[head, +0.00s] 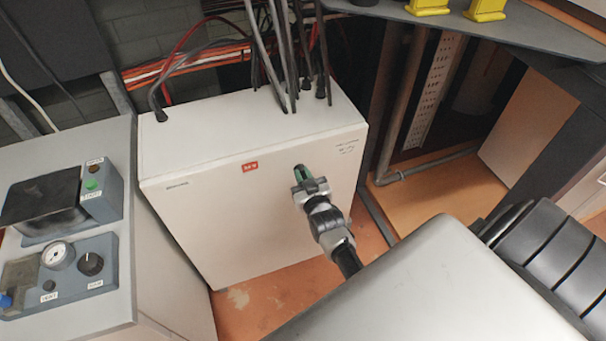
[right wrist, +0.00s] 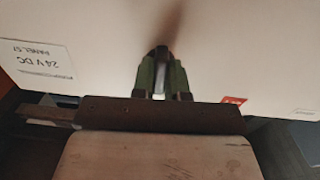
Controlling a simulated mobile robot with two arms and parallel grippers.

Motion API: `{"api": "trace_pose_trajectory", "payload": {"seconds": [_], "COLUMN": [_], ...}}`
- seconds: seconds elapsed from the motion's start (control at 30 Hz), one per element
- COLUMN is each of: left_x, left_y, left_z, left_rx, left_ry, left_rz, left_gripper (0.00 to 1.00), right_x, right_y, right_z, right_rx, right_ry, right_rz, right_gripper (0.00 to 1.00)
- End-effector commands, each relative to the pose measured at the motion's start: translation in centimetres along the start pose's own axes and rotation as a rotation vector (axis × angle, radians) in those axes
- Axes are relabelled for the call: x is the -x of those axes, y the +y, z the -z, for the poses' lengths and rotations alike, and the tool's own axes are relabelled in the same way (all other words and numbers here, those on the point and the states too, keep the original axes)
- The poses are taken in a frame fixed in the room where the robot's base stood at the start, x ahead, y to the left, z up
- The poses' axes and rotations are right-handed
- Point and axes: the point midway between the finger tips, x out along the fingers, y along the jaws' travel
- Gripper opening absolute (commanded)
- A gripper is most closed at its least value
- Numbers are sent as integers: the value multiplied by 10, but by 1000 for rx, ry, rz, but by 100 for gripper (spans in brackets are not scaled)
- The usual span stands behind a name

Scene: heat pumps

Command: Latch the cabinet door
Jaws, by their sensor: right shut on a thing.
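The white cabinet (head: 230,215) stands on the floor with its front door (head: 215,225) flat against the box, as far as I can see. My right gripper (head: 303,173) is at the upper right part of this door. In the right wrist view, its green fingers (right wrist: 162,72) are shut on a small dark latch handle (right wrist: 161,52) in front of the pale door (right wrist: 95,25). The fingers hide most of the handle, so I cannot tell its angle. My left gripper is not in view.
Black and red cables (head: 285,55) enter the cabinet's top. A grey control bench (head: 95,300) with a gauge (head: 58,255) and buttons stands close on the left. Pipes (head: 405,100) and an orange platform (head: 440,195) are on the right. Some floor (head: 245,310) shows below the cabinet.

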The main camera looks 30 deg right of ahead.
Motion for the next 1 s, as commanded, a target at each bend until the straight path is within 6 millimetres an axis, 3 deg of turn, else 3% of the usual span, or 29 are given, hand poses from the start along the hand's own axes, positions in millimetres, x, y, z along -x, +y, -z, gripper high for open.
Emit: {"api": "trace_pose_trajectory", "payload": {"seconds": [0.3, 0.8, 0.83, 0.97, 1.0], "left_x": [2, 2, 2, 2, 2], "left_y": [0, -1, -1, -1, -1], "left_z": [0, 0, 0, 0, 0], "left_rx": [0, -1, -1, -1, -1], "left_ry": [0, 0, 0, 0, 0], "left_rz": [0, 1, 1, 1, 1], "left_gripper": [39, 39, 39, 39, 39], "right_x": [0, 0, 0, 0, 0], "right_y": [0, 0, 0, 0, 0], "right_z": [0, 0, 0, 0, 0], "right_rx": [-99, -118, -118, -116, -115], "right_ry": [0, -1, -1, 0, 0], "right_rz": [0, 0, 0, 0, 0], "right_gripper": [0, 0, 19, 39, 39]}}
